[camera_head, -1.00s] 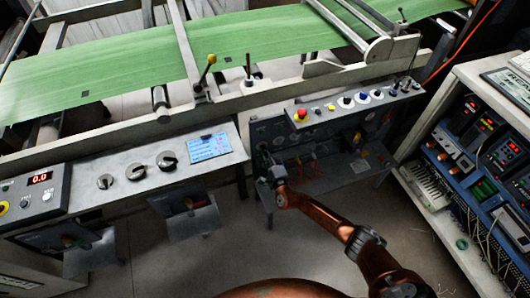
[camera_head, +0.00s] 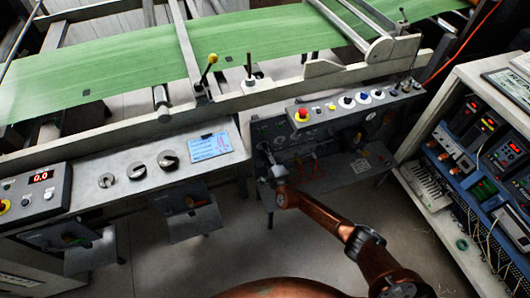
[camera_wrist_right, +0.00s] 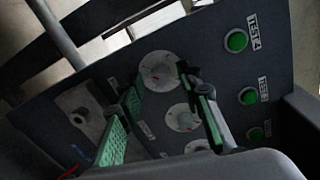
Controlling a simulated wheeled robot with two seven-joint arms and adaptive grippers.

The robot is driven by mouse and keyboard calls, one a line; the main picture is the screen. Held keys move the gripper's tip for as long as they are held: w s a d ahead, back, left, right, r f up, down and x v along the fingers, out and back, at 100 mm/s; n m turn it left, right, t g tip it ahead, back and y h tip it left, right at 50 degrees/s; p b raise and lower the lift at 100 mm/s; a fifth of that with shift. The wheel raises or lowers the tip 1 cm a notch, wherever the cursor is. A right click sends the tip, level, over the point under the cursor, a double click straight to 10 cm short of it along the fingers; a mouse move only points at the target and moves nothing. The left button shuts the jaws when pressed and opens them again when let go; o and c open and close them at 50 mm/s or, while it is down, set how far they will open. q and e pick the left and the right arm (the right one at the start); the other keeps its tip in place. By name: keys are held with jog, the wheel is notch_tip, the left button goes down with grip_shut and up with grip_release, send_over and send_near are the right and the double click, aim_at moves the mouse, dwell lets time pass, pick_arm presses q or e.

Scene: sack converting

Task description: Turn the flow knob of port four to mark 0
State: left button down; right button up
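In the right wrist view a dark panel carries a column of round white dials. The top dial (camera_wrist_right: 157,69), with a small red mark, lines up with the green button labelled TEST 4 (camera_wrist_right: 236,41), so it appears to be port four's flow knob. Its scale numbers are too small to read. My right gripper (camera_wrist_right: 160,88) is open, its green-padded fingers either side of the view's middle, near that dial. I cannot tell whether they touch it. In the head view my right gripper (camera_head: 264,158) is small, at the dark panel under the button box. My left gripper is not in view.
More dials (camera_wrist_right: 182,117) sit below the top one, with more green test buttons (camera_wrist_right: 248,96) to their right. A pale block-like fitting (camera_wrist_right: 78,106) is left of the fingers. In the head view a button box (camera_head: 350,102) juts out above my right gripper.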

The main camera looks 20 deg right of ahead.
jog(key=s, duration=1.2)
jog(key=shift+d+r, duration=0.2)
